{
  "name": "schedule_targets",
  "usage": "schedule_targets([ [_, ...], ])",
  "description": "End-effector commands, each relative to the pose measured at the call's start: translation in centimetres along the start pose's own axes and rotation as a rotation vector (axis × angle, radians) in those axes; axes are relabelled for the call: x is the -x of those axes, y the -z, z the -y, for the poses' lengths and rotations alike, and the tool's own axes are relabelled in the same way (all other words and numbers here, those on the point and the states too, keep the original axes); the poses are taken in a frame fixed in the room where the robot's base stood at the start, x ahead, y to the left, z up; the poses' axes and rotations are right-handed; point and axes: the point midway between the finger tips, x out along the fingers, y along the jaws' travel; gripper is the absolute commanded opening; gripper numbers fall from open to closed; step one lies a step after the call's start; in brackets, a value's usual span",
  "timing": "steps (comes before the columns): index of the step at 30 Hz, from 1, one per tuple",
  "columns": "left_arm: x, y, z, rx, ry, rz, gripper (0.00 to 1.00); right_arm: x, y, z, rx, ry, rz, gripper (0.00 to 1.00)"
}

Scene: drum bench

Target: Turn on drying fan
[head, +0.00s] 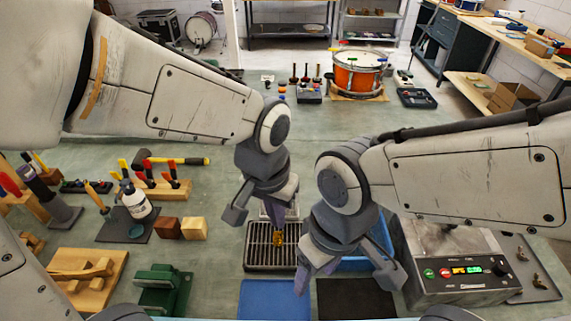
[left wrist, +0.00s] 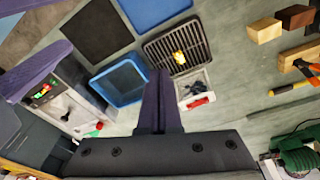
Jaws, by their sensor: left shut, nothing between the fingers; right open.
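A small pale box with a dark part inside and a red switch-like piece (left wrist: 200,103) stands at the end of the black grate in the left wrist view; it looks like the drying fan. In the head view my left gripper mostly hides it. My left gripper (head: 279,218) is shut and empty, pointing down over that area. Its purple fingers also show in the left wrist view (left wrist: 159,76), beside the box; I cannot tell whether they touch it. The black grate (head: 257,262) holds a small yellow piece (head: 277,239). My right gripper (head: 345,277) is open and empty, nearer the front.
A blue tray (left wrist: 121,80) lies beside the grate, partly behind my right gripper. A machine with lit buttons (head: 461,271) stands at right. Blue (head: 273,298) and black mats (head: 355,298) lie in front. Wood blocks (head: 193,228) and a green clamp-like tool (head: 160,285) are at left.

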Motion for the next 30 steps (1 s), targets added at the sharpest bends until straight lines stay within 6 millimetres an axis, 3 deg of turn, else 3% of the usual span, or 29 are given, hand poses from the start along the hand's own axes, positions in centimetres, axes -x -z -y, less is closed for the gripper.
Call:
schedule_targets([
  [1, 1.2, 3.5, 0.8, 0.067, 0.017, -0.02, 0.0, 2.0, 0.1, 0.1, -0.001, 0.0, 0.0, 0.64],
  [3, 1.5, 7.6, 2.1, 0.157, 0.036, -0.058, 0.0, 3.1, 0.2, 0.2, -0.001, 0.0, -0.001, 0.64],
  [6, 1.4, 12.4, 4.0, 0.265, 0.056, -0.106, 0.0, 4.4, 0.3, 0.3, -0.002, 0.0, -0.001, 0.64],
  [10, 0.8, 16.3, 5.9, 0.354, 0.071, -0.15, 0.0, 5.3, 0.3, 0.4, -0.002, 0.0, -0.001, 0.64],
  [14, 0.5, 17.6, 6.7, 0.388, 0.075, -0.168, 0.0, 5.4, 0.3, 0.4, -0.002, 0.0, 0.0, 0.64],
  [24, 0.3, 17.6, 6.7, 0.388, 0.075, -0.168, 0.0, 5.3, 0.3, 0.4, -0.002, 0.0, 0.0, 0.64],
  [30, -1.7, 17.9, 6.9, 0.387, 0.077, -0.163, 0.0, 6.1, 0.3, 0.4, -0.002, 0.0, 0.0, 0.64],
])
